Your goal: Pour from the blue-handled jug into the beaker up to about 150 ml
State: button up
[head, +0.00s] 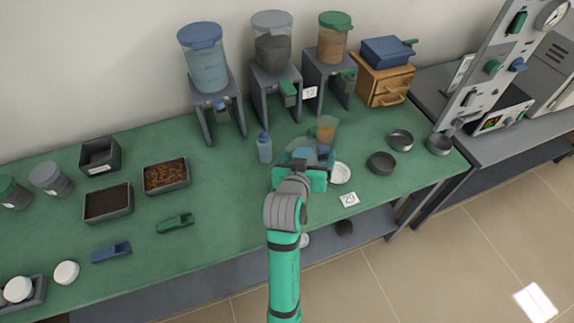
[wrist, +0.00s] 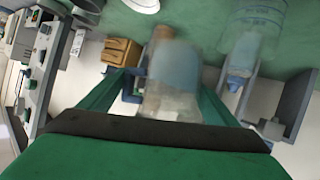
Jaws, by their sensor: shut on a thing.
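My gripper (head: 313,168) is shut above the green bench and holds a see-through vessel, apparently the jug. In the wrist view, the vessel (wrist: 172,105) shows between the two fingers, with a pale blue area across its middle. The clear shapes overlap, so I cannot tell which is the beaker, how tilted the jug is, or the liquid level.
A blue-capped bottle (head: 264,148) stands close to the left. A white dish (head: 340,173), a dark bowl (head: 381,163) and a number card (head: 349,199) lie to the right. Dispensers on grey stands (head: 278,85) and a wooden drawer box (head: 384,80) stand behind.

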jog(key=shift+r+n+h, duration=0.25)
jog(key=shift+n+h, duration=0.15)
jog(key=shift+d+r+n+h, duration=0.2)
jog(key=shift+n+h, duration=0.3)
jog(key=shift+n, duration=0.1)
jog(key=shift+r+n+t+h, duration=0.15)
jog(key=shift+n+t+h, duration=0.15)
jog(key=shift+n, duration=0.3)
jog(key=shift+a, duration=0.1)
dwell(0.4)
jog(key=shift+n, duration=0.3)
jog(key=shift+h, duration=0.4)
